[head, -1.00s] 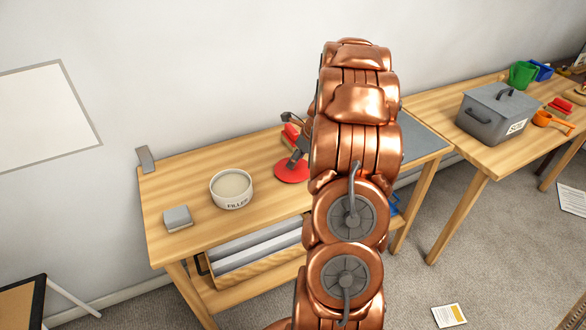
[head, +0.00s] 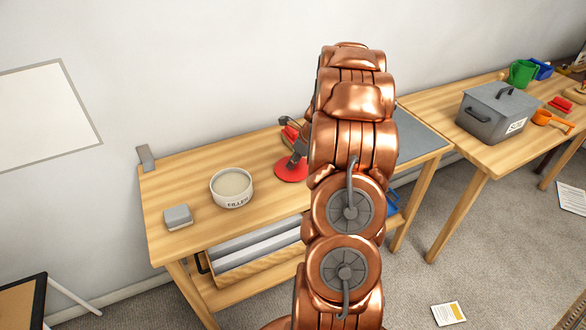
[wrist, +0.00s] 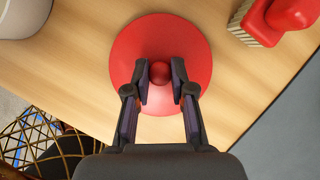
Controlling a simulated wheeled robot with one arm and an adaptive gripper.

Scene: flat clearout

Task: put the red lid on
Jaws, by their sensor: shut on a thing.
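The red lid (head: 291,169) is a round disc with a small round knob on top. In the head view it is at the middle of the wooden bench, partly hidden by my arm. In the wrist view the lid (wrist: 160,40) lies below my gripper (wrist: 161,76), whose fingers are shut on its knob. I cannot tell whether the lid touches the bench. The white tub marked FILLER (head: 231,188) stands open to the left of the lid, with pale filler inside. Its edge also shows at the top left of the wrist view (wrist: 38,22).
A grey block (head: 178,217) sits left of the tub. A red-handled brush (wrist: 280,18) lies close to the lid's right in the wrist view. Bare wood lies between tub and lid. A grey lidded box (head: 497,113) stands on the right-hand table.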

